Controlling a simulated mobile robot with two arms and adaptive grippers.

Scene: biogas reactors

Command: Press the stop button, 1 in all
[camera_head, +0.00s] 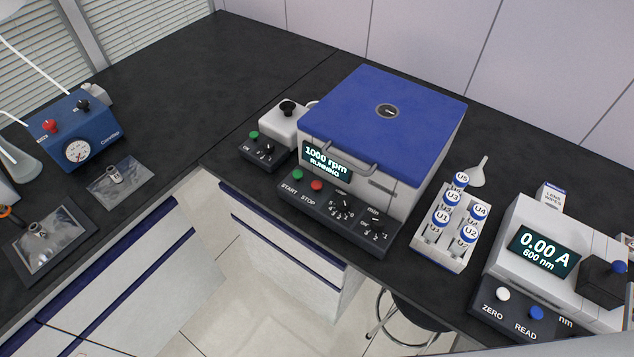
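The stop button (317,185) is the red round button on the dark front panel of the centrifuge (375,140), above the label STOP. A green start button (297,174) sits just to its left. The centrifuge has a closed blue lid, and its display (326,160) reads 1000 rpm RUNNING. Neither of my grippers shows in the head view.
A vial rack (434,255) with several blue-capped tubes stands right of the centrifuge, a photometer (545,255) further right. A small vortex-like device (284,125) stands to its left. A blue pump box (75,130) is at far left. A stool (412,312) stands below the bench.

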